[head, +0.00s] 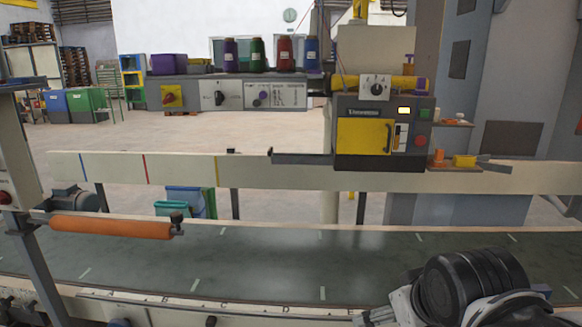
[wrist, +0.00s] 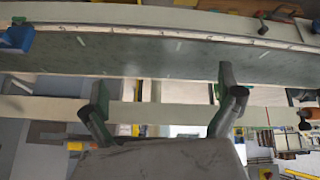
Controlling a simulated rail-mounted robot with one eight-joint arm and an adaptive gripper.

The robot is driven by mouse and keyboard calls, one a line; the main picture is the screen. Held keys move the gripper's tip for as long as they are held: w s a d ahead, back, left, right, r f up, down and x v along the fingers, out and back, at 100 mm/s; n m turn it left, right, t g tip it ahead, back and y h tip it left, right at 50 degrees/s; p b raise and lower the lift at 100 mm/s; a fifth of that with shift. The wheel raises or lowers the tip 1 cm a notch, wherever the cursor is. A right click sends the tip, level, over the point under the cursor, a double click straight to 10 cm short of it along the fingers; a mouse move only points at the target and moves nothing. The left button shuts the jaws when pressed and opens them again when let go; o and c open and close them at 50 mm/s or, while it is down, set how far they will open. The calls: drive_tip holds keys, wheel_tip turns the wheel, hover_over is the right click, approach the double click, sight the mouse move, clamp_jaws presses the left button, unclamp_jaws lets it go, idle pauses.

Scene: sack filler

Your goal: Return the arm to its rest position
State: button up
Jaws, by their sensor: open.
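My gripper (wrist: 163,78) shows in the wrist view with its two dark green-grey fingers spread wide apart. Nothing is between the fingers, and they touch nothing that I can see. The dark conveyor belt (wrist: 130,52) runs across the picture beyond the fingertips. In the head view my dark, rounded arm joint is at the bottom right, over the near side of the belt (head: 250,255). My fingers cannot be made out in the head view.
The sewing machine (head: 360,135) with its yellow cover stands behind the belt, on a pale rail (head: 110,170). An orange roller (head: 110,228) juts over the belt at left. Several thread spools (head: 257,55) stand on the grey control box (head: 225,92). The belt's middle looks clear.

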drive_tip(key=s+d+m, duration=0.2)
drive_tip(key=s, duration=0.2)
wheel_tip(320, 180, up, 16)
drive_tip(key=p, duration=1.7)
drive_tip(key=shift+a+f, duration=0.2)
drive_tip(key=shift+a, duration=0.1)
idle(1.3)
